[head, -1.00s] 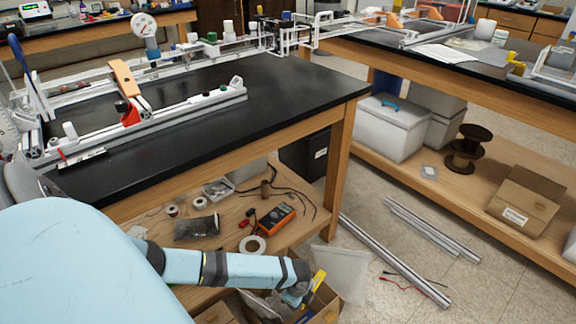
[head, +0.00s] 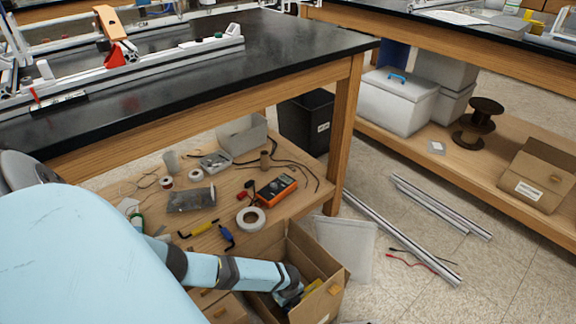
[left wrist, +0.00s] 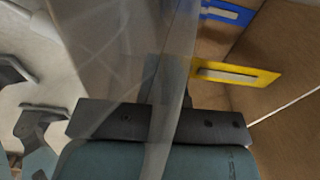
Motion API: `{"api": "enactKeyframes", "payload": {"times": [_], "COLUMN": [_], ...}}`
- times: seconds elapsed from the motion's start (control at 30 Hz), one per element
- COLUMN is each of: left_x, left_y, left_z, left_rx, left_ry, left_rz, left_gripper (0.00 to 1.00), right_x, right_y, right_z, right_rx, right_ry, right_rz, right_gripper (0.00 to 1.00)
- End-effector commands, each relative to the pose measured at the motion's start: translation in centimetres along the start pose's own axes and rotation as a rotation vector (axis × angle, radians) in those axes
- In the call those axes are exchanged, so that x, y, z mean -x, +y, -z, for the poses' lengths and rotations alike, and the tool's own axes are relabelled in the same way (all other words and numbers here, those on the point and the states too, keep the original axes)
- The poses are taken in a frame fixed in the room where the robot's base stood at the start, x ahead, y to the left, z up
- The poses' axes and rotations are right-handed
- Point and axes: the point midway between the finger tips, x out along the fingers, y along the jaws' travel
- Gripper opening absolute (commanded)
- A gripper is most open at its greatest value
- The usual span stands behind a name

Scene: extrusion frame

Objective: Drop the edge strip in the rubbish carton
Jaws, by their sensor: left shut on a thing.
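The rubbish carton (head: 335,282) is an open brown box on the floor in front of the low shelf. My left arm reaches down into its opening. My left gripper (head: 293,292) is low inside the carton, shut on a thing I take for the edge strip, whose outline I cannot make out. A yellow piece with a pale slot (left wrist: 237,75) and a blue piece (left wrist: 227,12) show at the gripper in the left wrist view. A brown carton wall (left wrist: 285,60) stands to their right. My right gripper is not in view.
The low shelf (head: 215,222) holds a multimeter (head: 276,190), tape and tools. Aluminium profiles (head: 405,240) lie on the floor to the right. The black bench top (head: 250,60) is above.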

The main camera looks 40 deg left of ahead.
Motion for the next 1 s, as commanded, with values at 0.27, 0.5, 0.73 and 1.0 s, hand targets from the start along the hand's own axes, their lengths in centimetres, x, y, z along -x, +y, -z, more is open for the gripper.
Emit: {"api": "enactKeyframes", "payload": {"times": [0.27, 0.5, 0.73, 1.0], "left_x": [-3.2, -6.5, -6.7, -7.4], "left_y": [-0.1, -0.1, 0.0, 0.0], "left_z": [0.0, 0.0, -0.1, -0.1], "left_rx": [0.000, 0.000, 0.001, 0.000], "left_ry": [-0.001, 0.000, -0.001, -0.001], "left_rz": [0.001, 0.000, 0.000, 0.000], "left_gripper": [0.00, 0.00, 0.00, 0.00], "right_x": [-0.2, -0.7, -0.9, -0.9], "right_y": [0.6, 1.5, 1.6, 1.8], "right_z": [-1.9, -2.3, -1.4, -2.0], "right_rx": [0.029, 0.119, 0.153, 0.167], "right_ry": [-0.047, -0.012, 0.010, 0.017], "right_rz": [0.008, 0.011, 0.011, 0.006], "right_gripper": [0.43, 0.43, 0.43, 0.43]}}
